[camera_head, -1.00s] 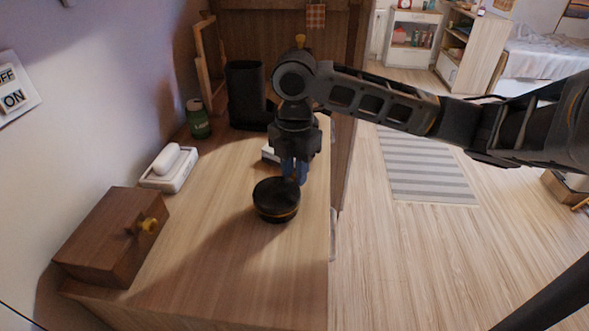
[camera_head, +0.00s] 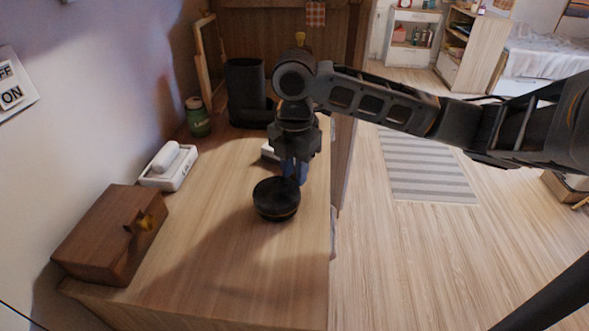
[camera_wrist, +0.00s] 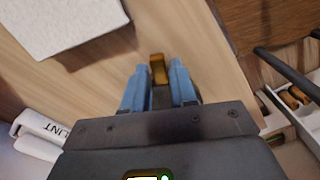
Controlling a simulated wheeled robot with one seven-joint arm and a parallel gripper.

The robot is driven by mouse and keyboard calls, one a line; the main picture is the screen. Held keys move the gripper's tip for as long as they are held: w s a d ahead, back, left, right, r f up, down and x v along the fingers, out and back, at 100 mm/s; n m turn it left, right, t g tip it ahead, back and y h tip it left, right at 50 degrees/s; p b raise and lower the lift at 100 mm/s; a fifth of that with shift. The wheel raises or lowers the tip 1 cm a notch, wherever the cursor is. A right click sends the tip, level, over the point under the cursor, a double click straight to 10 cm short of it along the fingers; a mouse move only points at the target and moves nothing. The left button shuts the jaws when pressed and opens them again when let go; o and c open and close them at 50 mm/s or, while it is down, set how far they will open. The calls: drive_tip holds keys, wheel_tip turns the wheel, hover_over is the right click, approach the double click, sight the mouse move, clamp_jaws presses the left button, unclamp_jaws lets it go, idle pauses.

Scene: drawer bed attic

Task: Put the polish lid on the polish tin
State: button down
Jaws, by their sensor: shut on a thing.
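The black round polish tin (camera_head: 277,211) stands on the wooden top in the head view. The dark round polish lid (camera_head: 274,188) shows at its top; I cannot tell whether the lid is fully seated or tilted. My gripper (camera_head: 294,178) points down at the far right rim. In the wrist view my gripper's blue fingers (camera_wrist: 160,88) are shut on a small brass-coloured part (camera_wrist: 158,69), seemingly of the lid. The rest of the lid and the tin are hidden in that view.
A brown box with a brass knob (camera_head: 108,235) stands front left. A white dish (camera_head: 170,168), a green jar (camera_head: 197,118) and a black boot (camera_head: 246,95) stand behind. A white block (camera_head: 268,153) lies behind my gripper. The top's right edge is close.

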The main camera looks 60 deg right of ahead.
drive_tip(key=c, duration=0.8)
unclamp_jaws()
